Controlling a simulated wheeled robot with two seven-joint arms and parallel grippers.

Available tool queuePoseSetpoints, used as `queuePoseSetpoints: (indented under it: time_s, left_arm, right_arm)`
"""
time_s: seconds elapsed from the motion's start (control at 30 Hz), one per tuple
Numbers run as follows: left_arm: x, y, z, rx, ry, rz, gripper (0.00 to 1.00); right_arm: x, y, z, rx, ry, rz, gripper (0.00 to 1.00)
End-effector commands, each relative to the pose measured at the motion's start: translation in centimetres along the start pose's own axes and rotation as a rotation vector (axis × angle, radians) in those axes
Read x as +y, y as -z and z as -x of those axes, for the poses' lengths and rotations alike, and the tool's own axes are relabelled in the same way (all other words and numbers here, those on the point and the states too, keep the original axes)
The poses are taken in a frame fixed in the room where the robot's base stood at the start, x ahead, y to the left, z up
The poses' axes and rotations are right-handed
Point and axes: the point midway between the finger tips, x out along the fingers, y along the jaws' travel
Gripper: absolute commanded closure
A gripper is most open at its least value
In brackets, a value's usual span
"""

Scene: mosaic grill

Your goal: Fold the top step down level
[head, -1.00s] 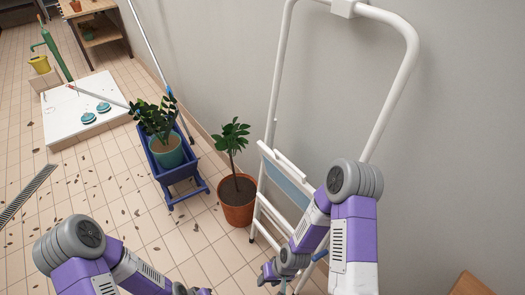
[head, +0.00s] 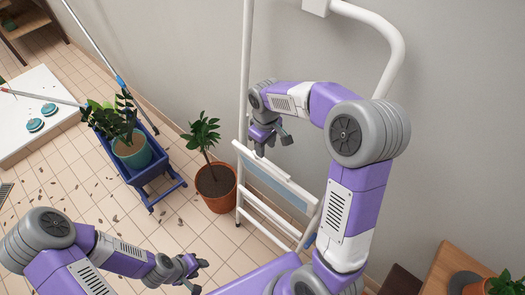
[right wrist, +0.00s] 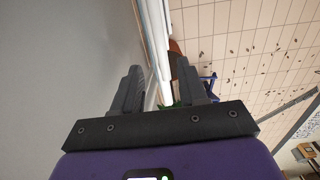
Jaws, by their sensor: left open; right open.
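The white step ladder (head: 247,75) stands against the grey wall, with a tall hoop handle at its top. Its top step (head: 275,182), a panel with a white edge and blue-grey face, looks tilted up rather than level. My right gripper (head: 273,147) is open just above the panel's upper edge, with its fingers pointing down. In the right wrist view a white ladder part (right wrist: 155,45) runs between and beyond the open fingers (right wrist: 160,85); contact cannot be told. My left gripper (head: 195,274) is open and empty, low and left of the ladder.
A potted plant in a terracotta pot (head: 216,190) stands close left of the ladder. A blue cart (head: 155,180) with a teal pot is further left. A wooden table (head: 450,265) is at the lower right. Tiled floor with scattered leaves lies left.

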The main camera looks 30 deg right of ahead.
Motion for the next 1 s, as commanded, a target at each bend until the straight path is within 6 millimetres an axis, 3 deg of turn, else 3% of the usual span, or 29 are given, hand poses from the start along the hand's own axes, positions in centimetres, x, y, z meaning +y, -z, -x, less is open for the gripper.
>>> queuePoseSetpoints:
  time_s: [0.1, 0.3, 0.7, 1.0]
  left_arm:
    - [-0.2, -0.1, -0.5, -0.002, 0.000, 0.000, 0.57]
    - [-0.4, 0.0, -1.0, -0.001, 0.000, 0.000, 0.57]
    - [-0.4, 0.0, -1.0, -0.001, 0.000, 0.000, 0.57]
    - [-0.4, 0.0, -1.0, -0.001, 0.000, 0.000, 0.57]
  right_arm:
    - [-0.1, -0.1, -2.3, -0.004, 0.002, 0.000, 0.58]
    - [-0.1, -0.1, -4.9, -0.002, 0.002, -0.001, 0.58]
    - [0.0, 0.0, -5.7, 0.000, 0.002, -0.002, 0.58]
    - [-0.1, 0.0, -5.7, 0.000, 0.002, -0.002, 1.00]
